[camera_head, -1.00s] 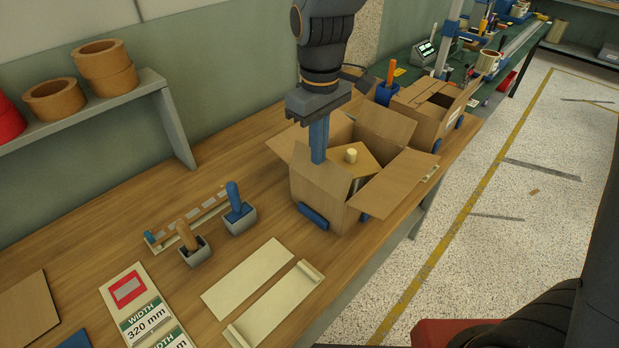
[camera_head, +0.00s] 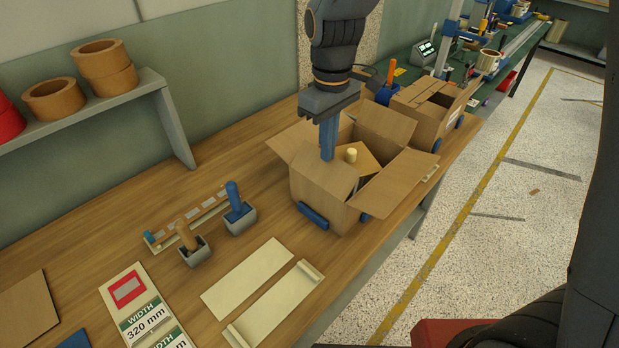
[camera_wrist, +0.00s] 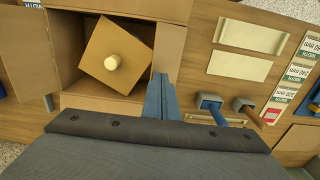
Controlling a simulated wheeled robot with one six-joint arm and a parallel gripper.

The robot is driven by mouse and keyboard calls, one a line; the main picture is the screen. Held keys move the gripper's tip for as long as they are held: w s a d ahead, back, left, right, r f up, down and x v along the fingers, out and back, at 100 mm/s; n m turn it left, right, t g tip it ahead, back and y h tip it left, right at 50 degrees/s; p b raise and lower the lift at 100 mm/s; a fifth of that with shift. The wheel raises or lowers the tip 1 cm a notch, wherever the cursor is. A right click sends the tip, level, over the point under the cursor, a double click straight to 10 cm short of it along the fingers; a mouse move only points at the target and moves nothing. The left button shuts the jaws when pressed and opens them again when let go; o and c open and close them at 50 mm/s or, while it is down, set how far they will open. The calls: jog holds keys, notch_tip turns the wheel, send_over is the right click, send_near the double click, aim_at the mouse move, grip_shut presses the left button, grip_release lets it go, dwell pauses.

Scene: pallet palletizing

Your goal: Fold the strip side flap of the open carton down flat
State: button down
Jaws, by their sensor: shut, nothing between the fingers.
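The open carton (camera_head: 318,205) stands on the wooden bench, with its right flap (camera_head: 398,183) and back flap (camera_head: 387,125) spread outward. Its near-left flap (camera_head: 325,178) leans inward over the opening; in the wrist view this flap (camera_wrist: 171,48) is a narrow strip along the carton's right side. Inside lies a tan square piece (camera_head: 372,166) with a pale round knob (camera_head: 351,155). The fingers (camera_wrist: 160,78) also show in the wrist view.
A second carton (camera_head: 425,112) stands close behind. Two tool holders (camera_head: 240,217) (camera_head: 195,250), pale boards (camera_head: 248,278) and a width sign (camera_head: 140,300) lie on the near bench. A shelf with tape rolls (camera_head: 105,68) is at left. The bench left of the carton is partly clear.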

jog(key=shift+w+d+f, duration=0.1)
dwell(0.3)
jog(key=shift+w+d+f, duration=0.4)
jog(key=shift+w, duration=0.1)
jog(key=shift+f, duration=0.1)
jog(key=shift+w+d+f+b, duration=0.35)
jog(key=shift+w+f, duration=0.05)
jog(key=shift+f, duration=0.15)
jog(key=shift+w+d+f, duration=0.25)
jog(key=shift+w+f, duration=0.05)
jog(key=shift+f, duration=0.3)
jog(key=shift+f+b, duration=0.1)
jog(key=shift+b, duration=0.2)
